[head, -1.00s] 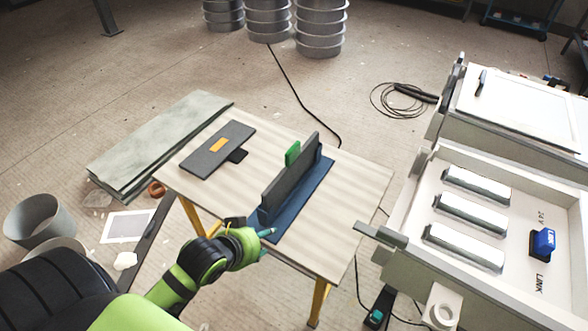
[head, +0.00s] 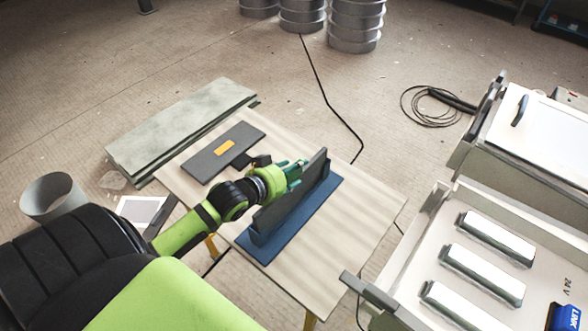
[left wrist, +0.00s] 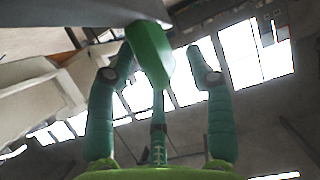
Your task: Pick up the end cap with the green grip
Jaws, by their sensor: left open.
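The end cap with the green grip is a dark grey panel (head: 290,198) standing on edge in a blue stand (head: 322,205) on the table. Its green grip (left wrist: 150,52) shows in the left wrist view, between my two fingers, with a gap on each side. In the head view my gripper mostly hides the grip. My left gripper (head: 293,172) is open at the panel's left face, its fingers (left wrist: 158,72) on either side of the grip. My right gripper is not in view.
Another dark grey plate (head: 208,160) with an orange grip (head: 224,148) lies on the wooden table (head: 365,215), left of the stand. The table's right part is clear.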

